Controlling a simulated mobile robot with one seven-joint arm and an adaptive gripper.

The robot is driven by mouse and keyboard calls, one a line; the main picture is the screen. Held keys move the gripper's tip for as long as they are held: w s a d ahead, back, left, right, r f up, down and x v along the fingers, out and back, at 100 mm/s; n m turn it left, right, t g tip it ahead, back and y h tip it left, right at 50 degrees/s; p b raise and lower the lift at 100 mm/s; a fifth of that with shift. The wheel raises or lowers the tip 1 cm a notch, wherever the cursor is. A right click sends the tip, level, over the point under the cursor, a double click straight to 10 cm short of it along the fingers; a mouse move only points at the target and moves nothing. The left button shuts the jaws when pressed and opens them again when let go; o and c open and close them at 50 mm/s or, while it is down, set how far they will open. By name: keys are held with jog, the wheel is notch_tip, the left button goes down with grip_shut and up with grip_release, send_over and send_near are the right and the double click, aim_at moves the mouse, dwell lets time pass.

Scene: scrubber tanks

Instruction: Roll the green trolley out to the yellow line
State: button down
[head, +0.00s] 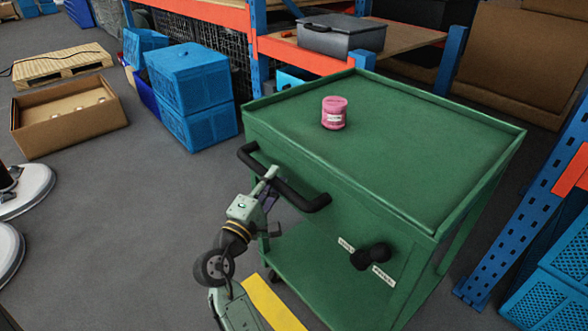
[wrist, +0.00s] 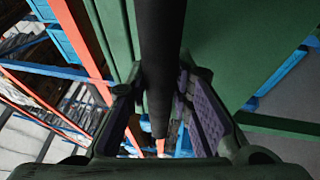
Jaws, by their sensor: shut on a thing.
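The green trolley (head: 420,150) stands in front of the shelving, with a pink labelled tub (head: 334,113) on its top tray. A black push handle (head: 307,203) runs along its near left side. My gripper (head: 269,178) is at the handle, shut on its middle part. In the wrist view the black handle (wrist: 162,50) passes between the two fingers of my gripper (wrist: 160,105). A yellow strip (head: 272,303) shows on the floor below the handle, partly hidden by my arm and the trolley.
Blue crates (head: 190,80) are stacked left of the trolley, with an open cardboard box (head: 68,115) and a wooden pallet (head: 62,64) beyond. A blue rack post (head: 520,205) stands close on the trolley's right. Grey floor (head: 130,205) is clear at the left.

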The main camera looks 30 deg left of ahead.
jog(key=shift+s+a, duration=0.3)
jog(key=shift+s, duration=0.45)
jog(key=shift+s+a, duration=0.25)
jog(key=shift+s, duration=0.55)
jog(key=shift+s+a, duration=0.3)
jog(key=shift+s, duration=0.45)
jog(key=c, duration=1.4)
grip_release()
jog(key=s, duration=0.4)
jog(key=s+f, duration=0.1)
jog(key=s, duration=0.3)
jog(key=s+f, duration=0.1)
jog(key=s, duration=0.2)
jog(key=shift+s+d+f, duration=0.1)
jog(key=shift+s+d, duration=0.25)
jog(key=shift+s, duration=0.05)
